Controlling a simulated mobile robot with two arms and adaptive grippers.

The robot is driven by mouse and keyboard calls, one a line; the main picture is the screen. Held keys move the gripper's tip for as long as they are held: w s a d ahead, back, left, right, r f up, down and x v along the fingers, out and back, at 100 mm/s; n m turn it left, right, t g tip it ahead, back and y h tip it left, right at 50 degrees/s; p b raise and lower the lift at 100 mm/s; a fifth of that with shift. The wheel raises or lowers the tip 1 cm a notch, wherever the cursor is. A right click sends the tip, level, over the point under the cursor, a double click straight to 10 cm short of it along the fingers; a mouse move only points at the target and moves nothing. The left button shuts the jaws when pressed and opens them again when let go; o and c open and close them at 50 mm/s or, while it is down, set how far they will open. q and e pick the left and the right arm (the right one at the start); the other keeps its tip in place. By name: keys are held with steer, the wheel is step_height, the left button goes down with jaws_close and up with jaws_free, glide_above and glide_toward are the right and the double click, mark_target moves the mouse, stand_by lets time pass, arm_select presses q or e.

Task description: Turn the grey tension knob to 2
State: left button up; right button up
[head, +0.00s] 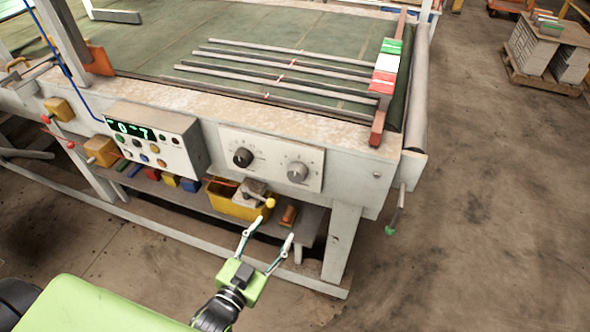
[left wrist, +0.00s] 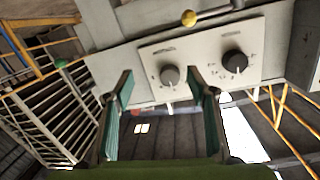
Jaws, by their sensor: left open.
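The grey tension knob (head: 297,172) is on the right of a pale panel (head: 271,158) on the machine's front. A black knob (head: 242,157) sits to its left. My left gripper (head: 276,229) is open and empty, below and in front of the panel, apart from the knob. In the left wrist view the panel appears turned over: the grey knob (left wrist: 170,76) shows beyond and between the open fingers (left wrist: 160,82), the black knob (left wrist: 235,63) to the right. The scale marks are too small to read. My right gripper is out of view.
A lever with a yellow ball (head: 270,203) sticks out below the panel, near the fingertips, by a yellow bin (head: 233,203). A control box (head: 155,140) with a green display is left of the panel. A green-tipped handle (head: 390,230) hangs at the right.

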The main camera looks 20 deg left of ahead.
mark_target(294, 178)
arm_select(q)
step_height(294, 178, up, 6)
steer(key=t, duration=0.1)
steer(key=w+p, duration=0.1)
steer(key=w, duration=0.3)
steer(key=w+p, duration=0.1)
steer(key=w, duration=0.3)
steer(key=w+d+p, duration=0.1)
steer(key=w, duration=0.3)
steer(key=shift+w+f, duration=0.2)
steer(key=shift+w, duration=0.8)
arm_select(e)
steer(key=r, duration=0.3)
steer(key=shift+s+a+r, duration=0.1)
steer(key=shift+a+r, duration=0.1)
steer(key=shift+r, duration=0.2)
arm_select(q)
steer(key=c, duration=1)
steer(key=shift+c, duration=0.6)
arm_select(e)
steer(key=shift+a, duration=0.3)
